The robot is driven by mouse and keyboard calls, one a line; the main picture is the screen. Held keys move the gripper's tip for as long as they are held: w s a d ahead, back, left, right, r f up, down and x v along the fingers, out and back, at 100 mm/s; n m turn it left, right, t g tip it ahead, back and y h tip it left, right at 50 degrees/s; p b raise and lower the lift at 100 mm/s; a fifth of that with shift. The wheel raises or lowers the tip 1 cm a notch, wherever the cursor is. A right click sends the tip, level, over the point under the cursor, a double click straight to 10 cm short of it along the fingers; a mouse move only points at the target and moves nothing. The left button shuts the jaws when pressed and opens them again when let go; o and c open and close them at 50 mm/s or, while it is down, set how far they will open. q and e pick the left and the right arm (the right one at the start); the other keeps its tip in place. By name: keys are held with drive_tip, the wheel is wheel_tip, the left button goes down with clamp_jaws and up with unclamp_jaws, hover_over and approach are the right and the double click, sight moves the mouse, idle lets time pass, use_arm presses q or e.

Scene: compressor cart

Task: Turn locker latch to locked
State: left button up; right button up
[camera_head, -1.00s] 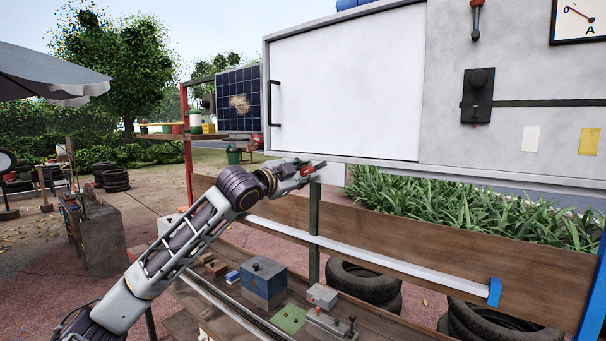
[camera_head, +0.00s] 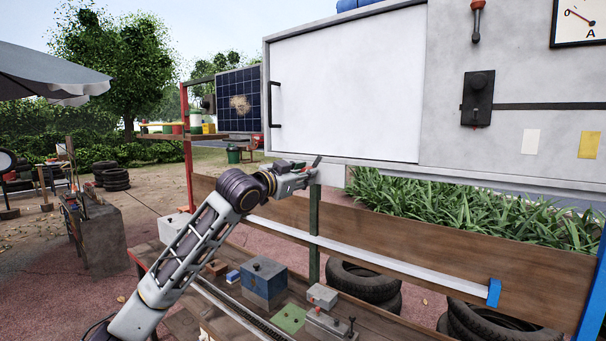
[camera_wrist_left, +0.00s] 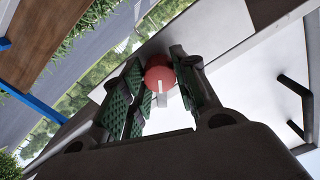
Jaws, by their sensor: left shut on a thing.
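The locker latch is a round red knob (camera_wrist_left: 158,70) with a pale pointer mark, seen in the left wrist view against the locker's pale surface. My left gripper (camera_wrist_left: 158,78) is shut on it, with green ribbed pads on both sides of the knob. In the head view, my left gripper (camera_head: 308,170) is at the lower edge of the white locker door (camera_head: 345,95). There its fingers largely hide the knob. I cannot tell from the pointer mark whether the latch is locked. My right gripper is not in view.
A black door handle (camera_head: 274,104) is on the locker's left side. A grey panel with a black switch box (camera_head: 478,98) is to the right. Below, a wooden bench holds a blue-grey box (camera_head: 264,284) and small parts. A green post (camera_head: 314,235) stands just under the gripper.

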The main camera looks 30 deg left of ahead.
use_arm(q)
drive_tip(key=shift+r+n+p, duration=0.1)
drive_tip(key=shift+n+p, duration=0.7)
drive_tip(key=shift+n, duration=2.5)
drive_tip(key=o, duration=1)
drive_tip(key=shift+s, duration=0.1)
drive_tip(key=shift+s+a, duration=0.15)
drive_tip(key=shift+s, duration=1.8)
drive_tip(key=shift+s+a, duration=0.2)
drive_tip(key=shift+s, duration=1.8)
drive_tip(key=shift+s+a, duration=0.15)
drive_tip(key=shift+s, duration=1.8)
